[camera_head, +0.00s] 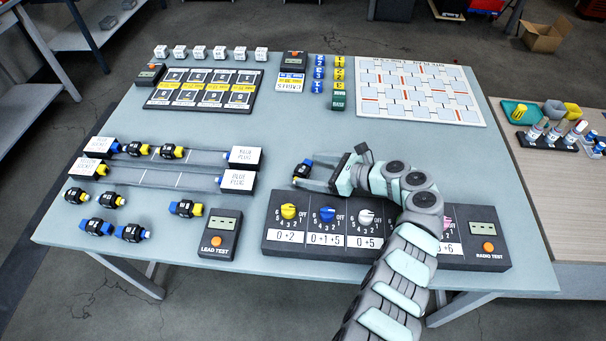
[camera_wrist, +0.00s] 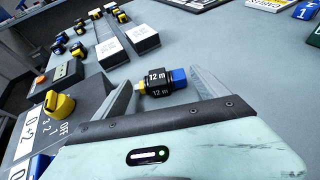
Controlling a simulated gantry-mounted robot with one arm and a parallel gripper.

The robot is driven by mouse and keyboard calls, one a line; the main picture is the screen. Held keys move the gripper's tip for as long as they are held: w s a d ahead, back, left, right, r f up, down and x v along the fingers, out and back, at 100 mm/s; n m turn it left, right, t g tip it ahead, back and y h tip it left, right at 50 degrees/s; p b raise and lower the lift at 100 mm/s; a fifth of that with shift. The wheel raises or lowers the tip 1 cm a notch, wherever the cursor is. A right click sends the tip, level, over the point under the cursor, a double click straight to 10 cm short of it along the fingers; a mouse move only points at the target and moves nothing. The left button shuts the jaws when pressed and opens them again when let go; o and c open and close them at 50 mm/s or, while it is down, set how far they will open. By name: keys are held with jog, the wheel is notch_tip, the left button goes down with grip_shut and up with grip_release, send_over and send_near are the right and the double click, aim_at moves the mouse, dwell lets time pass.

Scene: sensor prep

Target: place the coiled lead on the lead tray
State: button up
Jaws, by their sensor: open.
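A black lead (camera_head: 304,169) with a blue end lies at the middle of the table, between the fingers of my gripper (camera_head: 307,173). In the wrist view this lead (camera_wrist: 160,82) is marked "12 m", with a yellow end on the left and a blue end on the right. My gripper (camera_wrist: 162,77) is open, one finger on each side of it, with gaps showing. Two long grey strips with white end blocks (camera_head: 243,155) lie at the left; several leads (camera_head: 172,151) sit on the upper one. I cannot tell for certain which thing is the lead tray.
Several similar leads (camera_head: 186,208) lie loose at the front left. A lead tester (camera_head: 220,234) stands near the front edge. A dial panel (camera_head: 330,222) is close in front of my gripper. A patterned board (camera_head: 420,90) lies at the back right.

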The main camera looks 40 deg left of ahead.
aim_at(303, 170)
jog(key=shift+x, duration=1.2)
jog(key=shift+w, duration=0.1)
jog(key=shift+c, duration=0.4)
jog(key=shift+r, duration=0.1)
jog(key=c, duration=1.3)
